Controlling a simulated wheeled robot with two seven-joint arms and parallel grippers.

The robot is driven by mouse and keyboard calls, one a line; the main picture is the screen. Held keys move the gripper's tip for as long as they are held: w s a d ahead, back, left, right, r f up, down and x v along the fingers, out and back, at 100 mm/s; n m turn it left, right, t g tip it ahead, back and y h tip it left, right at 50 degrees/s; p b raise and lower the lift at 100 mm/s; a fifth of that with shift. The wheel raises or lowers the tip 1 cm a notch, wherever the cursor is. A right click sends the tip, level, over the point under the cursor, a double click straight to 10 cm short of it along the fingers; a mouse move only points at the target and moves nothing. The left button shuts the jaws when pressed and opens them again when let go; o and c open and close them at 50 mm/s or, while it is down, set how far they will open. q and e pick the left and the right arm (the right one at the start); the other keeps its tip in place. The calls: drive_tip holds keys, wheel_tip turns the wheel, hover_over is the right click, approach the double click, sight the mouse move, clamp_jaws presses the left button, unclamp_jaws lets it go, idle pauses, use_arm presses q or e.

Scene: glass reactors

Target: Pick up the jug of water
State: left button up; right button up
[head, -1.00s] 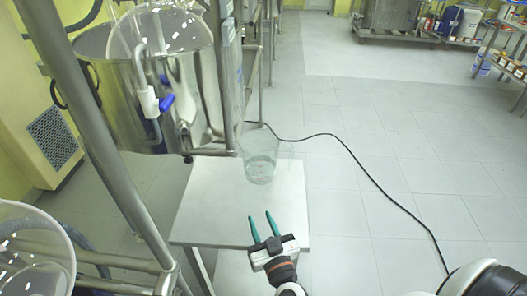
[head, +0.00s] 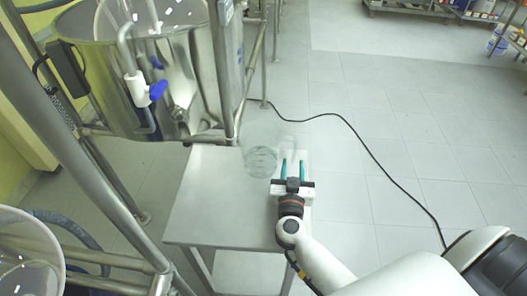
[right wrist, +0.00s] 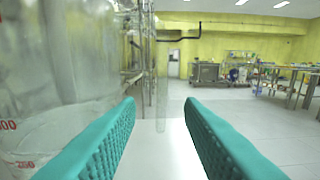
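The clear glass jug (head: 261,161) stands upright near the far edge of the small steel table. In the right wrist view the jug (right wrist: 55,85) fills the left side, with red volume marks. My right gripper (head: 292,168) is open just to the right of the jug, its teal fingers pointing away from me. I cannot tell whether a finger touches the jug. My left gripper is not in view.
A steel reactor vessel (head: 180,85) with a blue-handled valve (head: 157,90) and frame posts stands to the left. A black cable (head: 375,180) runs over the open floor to the right.

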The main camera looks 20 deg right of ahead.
sight(294, 157)
drive_tip(key=x, duration=0.5)
drive_tip(key=shift+r, duration=0.1)
clamp_jaws()
drive_tip(key=shift+r, duration=0.15)
